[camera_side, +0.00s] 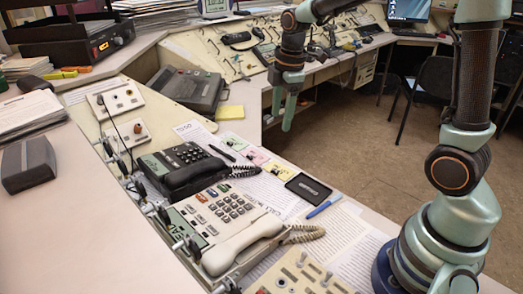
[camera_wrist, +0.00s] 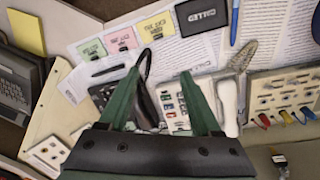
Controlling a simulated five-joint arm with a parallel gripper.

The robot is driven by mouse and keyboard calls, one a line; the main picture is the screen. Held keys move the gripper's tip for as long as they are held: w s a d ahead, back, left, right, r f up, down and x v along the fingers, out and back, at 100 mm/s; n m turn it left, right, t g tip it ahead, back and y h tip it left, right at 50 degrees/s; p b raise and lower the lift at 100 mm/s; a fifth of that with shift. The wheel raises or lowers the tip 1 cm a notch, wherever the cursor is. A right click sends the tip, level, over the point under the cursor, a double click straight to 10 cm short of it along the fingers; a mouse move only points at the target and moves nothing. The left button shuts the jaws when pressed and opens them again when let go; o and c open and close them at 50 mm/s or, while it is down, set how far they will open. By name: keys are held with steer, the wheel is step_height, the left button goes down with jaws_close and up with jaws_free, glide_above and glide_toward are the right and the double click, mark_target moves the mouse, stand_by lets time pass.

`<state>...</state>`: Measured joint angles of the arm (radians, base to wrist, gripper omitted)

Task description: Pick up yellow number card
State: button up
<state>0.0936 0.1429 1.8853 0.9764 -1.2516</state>
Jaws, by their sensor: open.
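The yellow number card (camera_side: 279,171) lies flat on the console desk, at the right end of a row with a pink card (camera_side: 254,155) and a green card (camera_side: 232,141). In the wrist view the yellow card (camera_wrist: 157,26) is near the top, beyond my fingertips, with the pink card (camera_wrist: 122,38) and green card (camera_wrist: 94,50) to its left. My gripper (camera_side: 279,112) hangs above the desk, fingers down and apart from the cards. In the wrist view my gripper (camera_wrist: 161,73) is open, with nothing held between its fingers.
A black tray (camera_side: 308,187) and a blue pen (camera_side: 325,206) lie right of the yellow card. A dark telephone (camera_side: 181,172) and a light telephone (camera_side: 215,215) stand to its left. A yellow note pad (camera_side: 230,113) lies farther back. Printed sheets cover the desk around the cards.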

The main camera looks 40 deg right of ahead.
steer(key=w+d+f+n+g, duration=0.2)
steer(key=w+f+n, duration=0.25)
steer(key=f, duration=0.25)
glide_above(274, 170)
steer(key=shift+n, duration=0.35)
steer(key=f, duration=0.6)
steer(key=shift+w+d+f, duration=0.1)
steer(key=shift+w+d, duration=0.2)
steer(key=shift+d, duration=0.05)
steer(key=f, duration=0.4)
steer(key=shift+s+a+f, duration=0.25)
steer(key=shift+s+a, duration=0.05)
steer(key=shift+f, duration=0.5)
jaws_close()
